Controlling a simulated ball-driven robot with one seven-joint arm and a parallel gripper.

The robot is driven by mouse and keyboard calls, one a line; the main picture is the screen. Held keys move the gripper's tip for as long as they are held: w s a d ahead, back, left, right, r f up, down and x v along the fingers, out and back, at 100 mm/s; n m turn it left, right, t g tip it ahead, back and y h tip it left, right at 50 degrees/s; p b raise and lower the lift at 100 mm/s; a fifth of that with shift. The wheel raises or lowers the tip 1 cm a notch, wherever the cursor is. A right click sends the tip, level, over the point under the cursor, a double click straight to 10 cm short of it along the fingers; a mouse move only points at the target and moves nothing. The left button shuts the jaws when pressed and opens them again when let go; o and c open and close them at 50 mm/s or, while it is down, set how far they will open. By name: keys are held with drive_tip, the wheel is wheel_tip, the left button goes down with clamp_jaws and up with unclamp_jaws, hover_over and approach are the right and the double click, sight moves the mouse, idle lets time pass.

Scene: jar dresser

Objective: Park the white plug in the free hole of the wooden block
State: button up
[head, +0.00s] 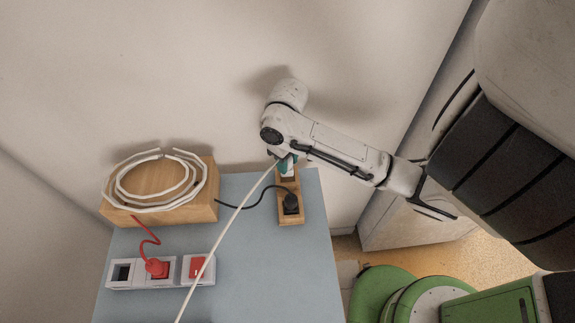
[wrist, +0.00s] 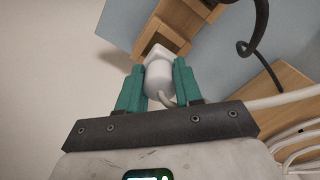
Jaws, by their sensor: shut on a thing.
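The white plug (wrist: 160,76) is between the teal fingers of my gripper (wrist: 159,72), which is shut on it. In the wrist view its front end is at the wooden block (wrist: 182,18), over or close to a dark opening at the block's near end. I cannot tell whether any of it is inside the hole. In the head view the block (head: 290,221) lies on the table, and my gripper (head: 287,164) is at its far end. A black plug (head: 291,203) sits in the block's near part. The white plug's cord (head: 234,217) runs down to the lower left.
A white socket strip (head: 125,287) at the front left holds a red plug (head: 157,268) and has a red switch-like part (head: 198,267). A wooden box (head: 205,210) with coiled white cable (head: 150,207) stands behind. A wall rises behind the table.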

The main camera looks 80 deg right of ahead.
drive_tip(key=shift+f, duration=1.4)
drive_tip(key=shift+f, duration=0.15)
drive_tip(key=o, duration=1)
drive_tip(key=shift+o, duration=0.2)
